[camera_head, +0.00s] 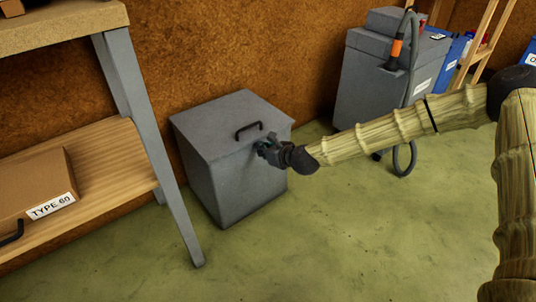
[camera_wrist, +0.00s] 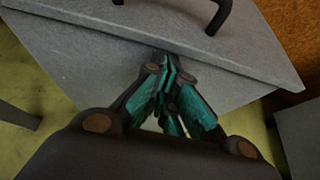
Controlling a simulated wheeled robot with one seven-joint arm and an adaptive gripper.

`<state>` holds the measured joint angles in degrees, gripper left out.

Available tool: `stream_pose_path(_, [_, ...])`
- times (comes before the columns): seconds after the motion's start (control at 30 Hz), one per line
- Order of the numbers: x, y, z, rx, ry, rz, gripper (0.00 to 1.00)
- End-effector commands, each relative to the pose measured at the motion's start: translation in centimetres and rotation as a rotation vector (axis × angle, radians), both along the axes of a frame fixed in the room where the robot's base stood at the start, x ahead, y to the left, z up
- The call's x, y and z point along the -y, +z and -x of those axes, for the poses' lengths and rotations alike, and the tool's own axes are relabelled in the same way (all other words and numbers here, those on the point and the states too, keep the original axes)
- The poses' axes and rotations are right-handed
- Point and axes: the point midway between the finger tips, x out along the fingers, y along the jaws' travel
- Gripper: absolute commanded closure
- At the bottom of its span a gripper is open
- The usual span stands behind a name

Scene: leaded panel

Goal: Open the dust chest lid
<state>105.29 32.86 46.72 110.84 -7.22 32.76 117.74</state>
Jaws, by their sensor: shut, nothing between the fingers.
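The dust chest (camera_head: 237,180) is a grey box standing on the floor against the brown wall. Its lid (camera_head: 215,122) is down, with a dark bar handle (camera_head: 248,130) near the front edge of its top. My gripper (camera_head: 262,148) is at the upper front of the chest, just below and beside the handle. In the wrist view, my gripper (camera_wrist: 168,72) has its teal fingers together and empty, with the tips at the lid's front edge. Whether they touch the lid I cannot tell. The handle (camera_wrist: 218,14) shows at the top of that view, beyond the fingertips; the lid (camera_wrist: 120,35) spans it.
A workbench with a grey leg (camera_head: 150,130) and a wooden shelf (camera_head: 100,165) stands left of the chest. A cardboard box (camera_head: 35,185) marked TYPE 60 lies on the shelf. A grey machine (camera_head: 375,85) with a hose stands at right. The floor (camera_head: 330,240) in front is clear.

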Motion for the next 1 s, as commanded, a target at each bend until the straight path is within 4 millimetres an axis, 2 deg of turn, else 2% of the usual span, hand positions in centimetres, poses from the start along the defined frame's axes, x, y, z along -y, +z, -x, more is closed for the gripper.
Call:
stream_pose_path(0.1, [-0.2, 1.6, -0.3, 0.002, 0.001, 0.001, 1.0])
stream_pose_path(0.4, [-0.4, 3.8, -0.6, 0.002, 0.002, 0.0, 1.0])
stream_pose_path(1.0, [-0.1, 4.3, -0.6, -0.001, -0.004, 0.003, 1.0])
